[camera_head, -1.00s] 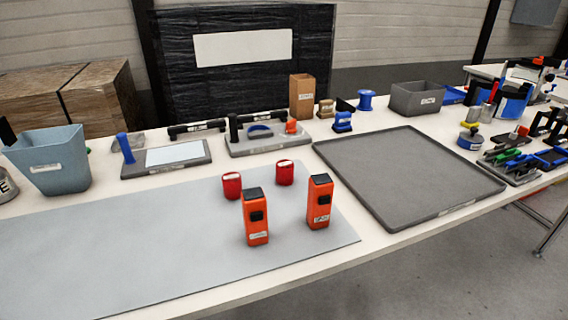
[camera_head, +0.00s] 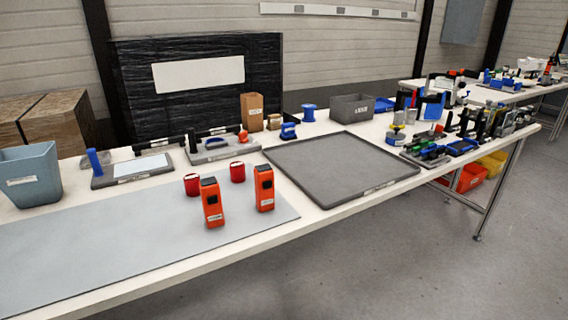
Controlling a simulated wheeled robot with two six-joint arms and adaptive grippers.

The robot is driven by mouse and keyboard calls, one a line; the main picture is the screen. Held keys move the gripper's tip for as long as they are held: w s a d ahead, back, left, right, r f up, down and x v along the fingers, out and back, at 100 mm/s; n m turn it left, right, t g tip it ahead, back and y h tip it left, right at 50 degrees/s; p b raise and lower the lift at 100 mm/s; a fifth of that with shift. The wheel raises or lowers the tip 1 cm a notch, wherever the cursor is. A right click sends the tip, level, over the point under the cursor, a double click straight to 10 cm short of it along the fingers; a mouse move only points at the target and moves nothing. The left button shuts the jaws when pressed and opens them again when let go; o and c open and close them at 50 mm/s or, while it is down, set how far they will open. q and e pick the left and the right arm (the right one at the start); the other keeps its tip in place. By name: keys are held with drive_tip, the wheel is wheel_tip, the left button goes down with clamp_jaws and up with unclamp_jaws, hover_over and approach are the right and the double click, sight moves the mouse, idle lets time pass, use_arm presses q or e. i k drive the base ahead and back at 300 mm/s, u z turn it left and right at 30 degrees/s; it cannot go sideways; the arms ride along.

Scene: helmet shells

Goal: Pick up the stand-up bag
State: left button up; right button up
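A brown upright packet (camera_head: 252,112) with a pale label stands at the back of the long table. It looks like the stand-up bag, but its label is too small to read. It is upright, with a smaller tan item (camera_head: 274,122) at its right. Neither of my grippers shows in the head view.
A grey mat (camera_head: 110,240) bears two orange devices (camera_head: 264,188) and two red cylinders (camera_head: 237,172). Right of it lies an empty dark tray (camera_head: 345,190). A grey bin (camera_head: 352,107) stands behind; tools crowd the right end. Open floor (camera_head: 440,260) lies in front.

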sight(30, 176)
drive_tip(key=z, duration=0.15)
drive_tip(key=i, duration=0.6)
drive_tip(key=z, duration=0.85)
drive_tip(key=k, duration=1.25)
drive_tip(key=u, duration=1.25)
